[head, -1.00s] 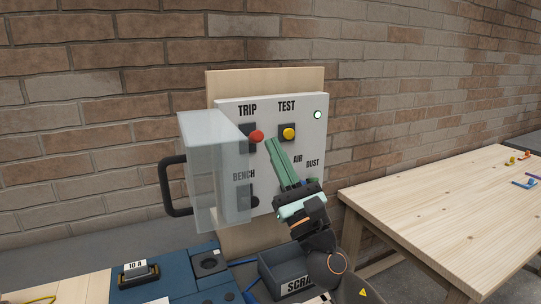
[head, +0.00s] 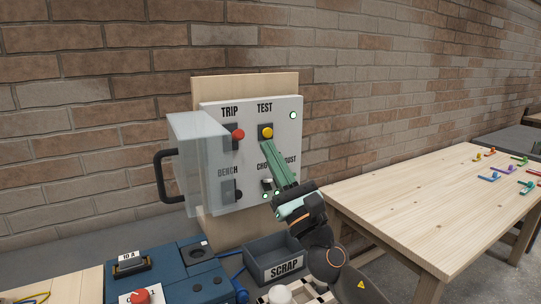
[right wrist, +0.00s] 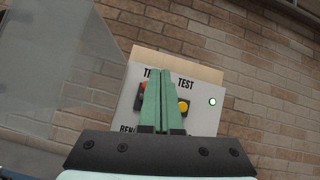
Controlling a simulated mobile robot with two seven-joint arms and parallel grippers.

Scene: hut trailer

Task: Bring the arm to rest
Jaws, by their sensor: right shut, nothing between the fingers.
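My right gripper (head: 277,163) is in front of the white switch panel (head: 287,145), with its green fingers together and nothing between them. Its tips are just below the yellow TEST button (head: 265,132) in the head view. In the right wrist view the shut fingers (right wrist: 166,80) point at the panel, between the red button (right wrist: 143,87) and the yellow button (right wrist: 184,106). I cannot tell whether the tips touch the panel. The gripper covers part of the panel's lower lettering. My left gripper is not in view.
A clear cover (head: 200,160) with a black handle (head: 162,176) stands out at the panel's left. A grey SCRAP bin (head: 262,256) and a blue unit (head: 165,262) sit below. A wooden table (head: 420,210) with small coloured pieces is at right. A brick wall (head: 400,70) stands behind.

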